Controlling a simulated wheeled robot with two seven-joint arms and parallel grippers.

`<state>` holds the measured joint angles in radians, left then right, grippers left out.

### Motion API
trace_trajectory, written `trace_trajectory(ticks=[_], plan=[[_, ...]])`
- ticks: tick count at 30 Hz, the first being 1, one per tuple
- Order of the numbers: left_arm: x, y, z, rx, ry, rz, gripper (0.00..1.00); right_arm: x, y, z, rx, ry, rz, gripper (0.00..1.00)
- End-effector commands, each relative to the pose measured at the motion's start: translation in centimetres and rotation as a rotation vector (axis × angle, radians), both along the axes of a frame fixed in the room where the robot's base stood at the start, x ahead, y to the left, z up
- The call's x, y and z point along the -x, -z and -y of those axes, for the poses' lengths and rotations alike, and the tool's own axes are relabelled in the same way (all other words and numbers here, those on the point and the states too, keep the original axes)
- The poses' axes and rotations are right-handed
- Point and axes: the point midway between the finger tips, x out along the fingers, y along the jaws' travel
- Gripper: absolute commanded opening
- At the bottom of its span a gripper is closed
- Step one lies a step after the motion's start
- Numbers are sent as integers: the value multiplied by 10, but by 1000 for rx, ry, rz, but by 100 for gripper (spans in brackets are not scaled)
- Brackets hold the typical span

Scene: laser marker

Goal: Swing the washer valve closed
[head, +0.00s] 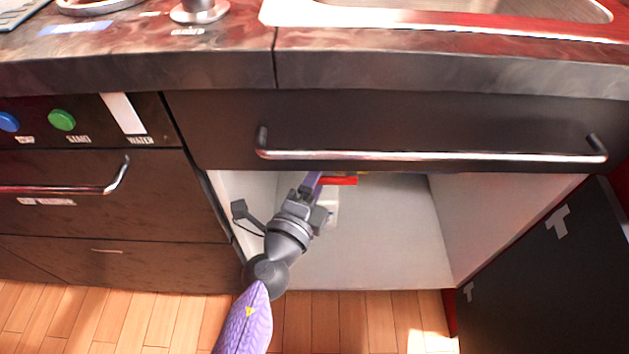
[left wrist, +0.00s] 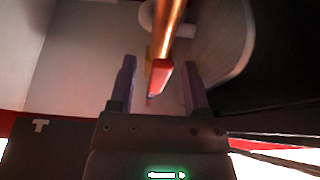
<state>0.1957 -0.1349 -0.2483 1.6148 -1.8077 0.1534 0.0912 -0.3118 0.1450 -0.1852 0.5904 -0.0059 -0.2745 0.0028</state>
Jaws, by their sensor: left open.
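The washer valve shows as a red lever handle (head: 340,181) inside the open cabinet under the counter, just below the drawer front's lower edge. In the left wrist view the red handle (left wrist: 161,79) lies between my fingertips in the picture, in front of a copper pipe (left wrist: 168,28). My left gripper (head: 313,183) reaches into the cabinet at the handle's left end. In the left wrist view the gripper (left wrist: 157,88) is open, one finger on each side of the handle. I cannot tell whether a finger touches it. The valve body is mostly hidden. My right gripper is out of view.
A drawer front with a long metal bar (head: 430,157) hangs just above my left gripper. The open cabinet door (head: 560,270) stands at the right. The white cabinet floor (head: 385,250) is largely clear.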

Motion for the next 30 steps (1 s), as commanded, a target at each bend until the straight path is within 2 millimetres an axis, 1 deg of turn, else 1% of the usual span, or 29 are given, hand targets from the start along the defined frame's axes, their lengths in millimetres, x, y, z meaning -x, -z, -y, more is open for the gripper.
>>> trace_trajectory(ticks=[5,6,8,9,14,15,30], plan=[[0,0,0,0,0,0,62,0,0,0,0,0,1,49],[0,0,0,0,0,0,58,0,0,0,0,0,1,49],[0,0,0,0,0,0,45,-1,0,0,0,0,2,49],[0,0,0,0,0,0,36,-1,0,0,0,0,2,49],[0,0,0,0,0,0,2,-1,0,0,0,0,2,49],[0,0,0,0,0,-1,0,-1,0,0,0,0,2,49],[0,0,0,0,0,-1,0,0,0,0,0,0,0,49]])
